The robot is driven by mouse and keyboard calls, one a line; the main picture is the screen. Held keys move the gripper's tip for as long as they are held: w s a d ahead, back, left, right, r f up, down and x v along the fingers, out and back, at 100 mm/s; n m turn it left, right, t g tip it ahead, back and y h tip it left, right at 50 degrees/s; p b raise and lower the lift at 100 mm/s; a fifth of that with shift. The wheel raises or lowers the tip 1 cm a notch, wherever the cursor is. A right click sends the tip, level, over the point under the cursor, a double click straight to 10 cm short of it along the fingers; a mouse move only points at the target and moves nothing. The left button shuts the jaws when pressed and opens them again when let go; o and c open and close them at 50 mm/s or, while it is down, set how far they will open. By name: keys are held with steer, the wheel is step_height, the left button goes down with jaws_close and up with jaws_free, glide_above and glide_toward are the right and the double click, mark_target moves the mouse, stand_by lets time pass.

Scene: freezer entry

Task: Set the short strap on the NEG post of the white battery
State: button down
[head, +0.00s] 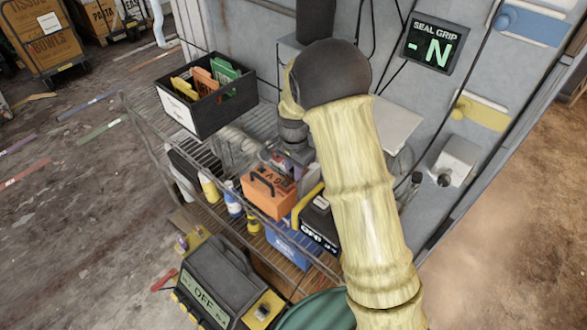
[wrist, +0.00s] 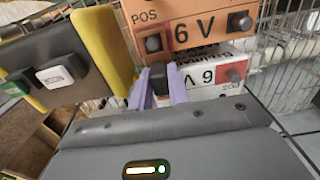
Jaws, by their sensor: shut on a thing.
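My gripper (wrist: 159,90) shows its purple fingers in the wrist view, shut on a small dark piece (wrist: 158,77) that looks like the short strap. The strap's full shape is hidden. The white battery (wrist: 207,77) lies just beyond and to the right of the fingers, its 6 V label upside down. Its reddish POS post (wrist: 237,71) shows at the right end. Its NEG post cannot be made out; the fingers and dark piece cover the left end. Whether the dark piece touches the battery cannot be told. In the head view my arm mostly hides the gripper.
An orange 6 V battery (wrist: 192,28) stands right behind the white one; it also shows in the head view (head: 268,194). A yellow-and-black box (wrist: 75,60) stands close at left. A black bin of coloured cards (head: 207,100) sits on the wire rack. A wall is behind.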

steer(key=shift+f, duration=0.25)
steer(key=c, duration=1.3)
jaws_free()
steer(key=shift+o, duration=0.2)
steer(key=shift+r, duration=0.1)
step_height(320, 180, up, 17)
steer(key=b, duration=0.3)
steer(key=shift+d, duration=0.1)
steer(key=s+d+f+n+t, duration=0.1)
steer(key=s+d+f+n, duration=0.3)
steer(key=s, duration=0.6)
steer(key=s+d+f+n+t, duration=0.1)
steer(key=s+d+f+n, duration=0.4)
steer(key=s, duration=0.5)
steer(key=shift+d+f+t, duration=0.3)
steer(key=shift+d+f, duration=0.05)
steer(key=shift+d, duration=0.7)
